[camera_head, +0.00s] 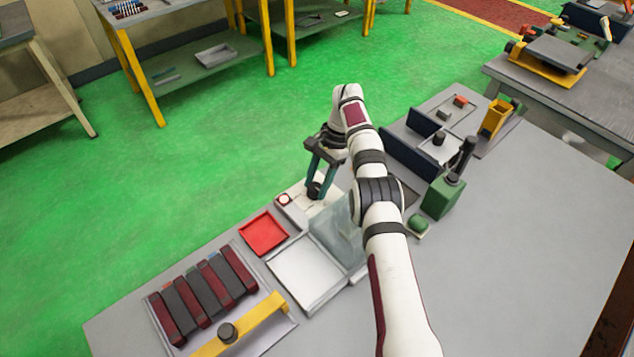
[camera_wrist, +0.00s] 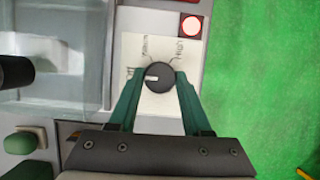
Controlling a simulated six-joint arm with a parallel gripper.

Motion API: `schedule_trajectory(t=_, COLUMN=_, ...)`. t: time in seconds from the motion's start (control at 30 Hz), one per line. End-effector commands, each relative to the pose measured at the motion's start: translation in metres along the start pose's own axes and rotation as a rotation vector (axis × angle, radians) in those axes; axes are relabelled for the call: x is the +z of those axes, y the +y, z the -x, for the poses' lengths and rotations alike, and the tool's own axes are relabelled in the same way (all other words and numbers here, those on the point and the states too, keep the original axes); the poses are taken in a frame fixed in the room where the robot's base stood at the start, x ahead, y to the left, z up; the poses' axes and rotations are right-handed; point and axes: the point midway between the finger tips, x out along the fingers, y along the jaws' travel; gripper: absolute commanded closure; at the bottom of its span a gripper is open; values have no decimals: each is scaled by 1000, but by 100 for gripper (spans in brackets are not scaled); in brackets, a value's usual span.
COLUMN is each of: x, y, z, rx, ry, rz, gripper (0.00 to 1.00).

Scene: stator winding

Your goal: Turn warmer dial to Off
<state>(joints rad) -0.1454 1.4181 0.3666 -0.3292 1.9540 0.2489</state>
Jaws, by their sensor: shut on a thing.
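The warmer dial (camera_wrist: 160,77) is a round dark knob with a white pointer mark, set on a pale label plate (camera_wrist: 127,50). In the wrist view the pointer mark points left. Handwritten labels stand around the knob; I cannot read them surely. My gripper (camera_wrist: 160,84) has its two green fingers on either side of the dial and is shut on it. In the head view my gripper (camera_head: 317,188) reaches down onto the warmer's panel, and the dial is mostly hidden by the fingers.
A clear cover (camera_head: 335,228) stands next to the panel. A red tray (camera_head: 263,233) and a white tray (camera_head: 304,272) lie nearby. A rack (camera_head: 290,322) holds several dark red and grey bars. A green button (camera_head: 418,223) and a green lever block (camera_head: 440,196) are to the right.

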Motion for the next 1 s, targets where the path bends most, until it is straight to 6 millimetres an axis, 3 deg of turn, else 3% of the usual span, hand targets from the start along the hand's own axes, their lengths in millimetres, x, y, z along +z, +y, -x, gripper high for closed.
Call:
schedule_trajectory(t=0.17, x=1, y=1, z=0, rx=3, ry=-3, rz=-2, gripper=100)
schedule_trajectory(t=0.2, x=1, y=1, z=0, rx=3, ry=-4, rz=-2, gripper=46)
schedule_trajectory(t=0.33, x=0, y=0, z=0, rx=2, ry=-3, rz=-2, gripper=23)
schedule_trajectory(t=0.67, x=1, y=0, z=2, rx=0, ry=-1, rz=-1, gripper=21)
schedule_trajectory(t=0.87, x=16, y=0, z=39, rx=-2, ry=2, rz=-1, gripper=21)
schedule_trajectory(t=1.0, x=11, y=24, z=58, rx=1, ry=-2, rz=-4, gripper=21)
